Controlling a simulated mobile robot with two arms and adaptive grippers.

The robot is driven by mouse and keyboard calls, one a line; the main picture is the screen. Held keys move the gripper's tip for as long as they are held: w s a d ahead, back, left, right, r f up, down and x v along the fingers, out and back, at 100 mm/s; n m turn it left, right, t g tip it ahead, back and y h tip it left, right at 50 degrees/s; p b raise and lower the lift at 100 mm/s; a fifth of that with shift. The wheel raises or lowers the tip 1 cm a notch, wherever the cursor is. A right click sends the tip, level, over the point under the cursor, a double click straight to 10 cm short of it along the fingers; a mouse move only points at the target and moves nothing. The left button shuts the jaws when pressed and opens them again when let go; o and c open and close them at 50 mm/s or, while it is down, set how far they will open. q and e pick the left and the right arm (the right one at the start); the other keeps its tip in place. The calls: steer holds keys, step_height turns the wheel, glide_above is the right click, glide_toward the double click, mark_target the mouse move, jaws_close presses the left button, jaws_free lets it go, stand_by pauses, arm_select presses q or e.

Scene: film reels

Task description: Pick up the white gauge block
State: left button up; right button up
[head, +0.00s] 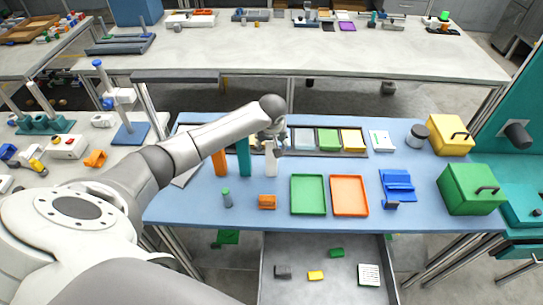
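The white gauge block (270,165) stands upright on the blue table, to the right of a tall teal block (243,160) and a tall orange block (220,163). My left gripper (272,143) points down at its top from above. The gripper covers the upper end of the block, and its fingers are too small to tell whether they touch it or how wide they are. My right gripper does not show.
Behind stands a dark tray (362,155) with coloured blocks. An open drawer (300,294) is below the table's front edge.

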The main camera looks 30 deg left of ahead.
arm_select(q)
jaws_close()
steer(key=shift+r, duration=0.1)
stand_by(0.3)
